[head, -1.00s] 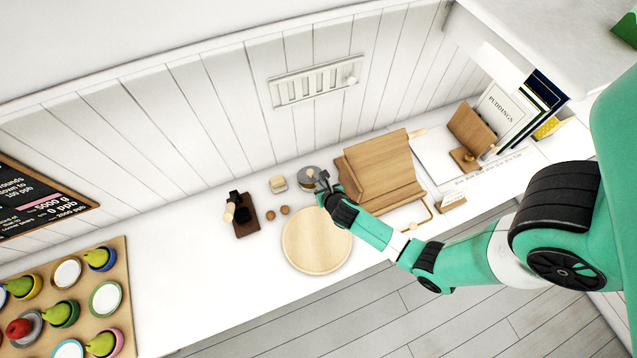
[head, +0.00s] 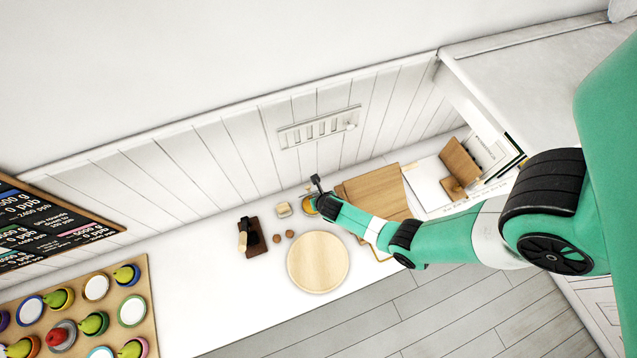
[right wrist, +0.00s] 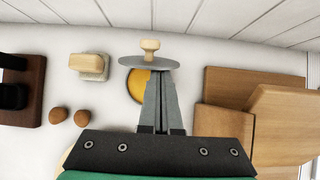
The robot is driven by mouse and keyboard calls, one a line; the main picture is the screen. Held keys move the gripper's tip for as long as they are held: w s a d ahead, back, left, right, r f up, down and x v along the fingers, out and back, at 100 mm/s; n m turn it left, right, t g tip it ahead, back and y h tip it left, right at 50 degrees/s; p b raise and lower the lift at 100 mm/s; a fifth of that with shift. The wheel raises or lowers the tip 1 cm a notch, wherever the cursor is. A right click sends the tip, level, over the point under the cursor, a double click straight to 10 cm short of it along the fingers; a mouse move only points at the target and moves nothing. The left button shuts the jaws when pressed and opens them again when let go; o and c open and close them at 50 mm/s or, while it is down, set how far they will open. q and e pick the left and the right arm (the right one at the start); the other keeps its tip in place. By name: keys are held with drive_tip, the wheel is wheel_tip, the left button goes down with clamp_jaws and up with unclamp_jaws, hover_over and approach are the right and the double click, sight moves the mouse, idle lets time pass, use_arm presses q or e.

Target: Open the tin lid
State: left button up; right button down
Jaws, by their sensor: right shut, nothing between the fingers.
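The tin (right wrist: 134,86) stands by the wall with its yellow-orange inside showing; it also shows in the head view (head: 309,204). Its grey round lid (right wrist: 130,62), with a pale wooden knob, is seen nearly edge-on, raised off the tin's opening. In the head view the lid looks dark and thin (head: 316,184). My right gripper (right wrist: 160,74) is shut and empty, its fingertips just at the lid's near side and partly covering the tin. I cannot tell whether they touch the lid. The gripper also shows in the head view (head: 322,201). My left gripper is not in view.
A small pale block (head: 283,210), two brown balls (head: 283,235) and a dark wooden holder (head: 254,236) stand left of the tin. A round wooden board (head: 318,262) lies in front. A wooden stand (head: 376,195) is close on the right.

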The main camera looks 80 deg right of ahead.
drive_tip(key=shift+w+d+r+p, duration=0.45)
drive_tip(key=shift+w+d+r, duration=0.15)
drive_tip(key=shift+w+d, duration=0.15)
drive_tip(key=shift+w+d+r, duration=0.15)
drive_tip(key=shift+w+d, duration=0.6)
drive_tip(key=shift+d, duration=0.35)
drive_tip(key=shift+r, duration=0.1)
drive_tip(key=shift+r+p, duration=0.8)
drive_tip(key=shift+p, duration=0.15)
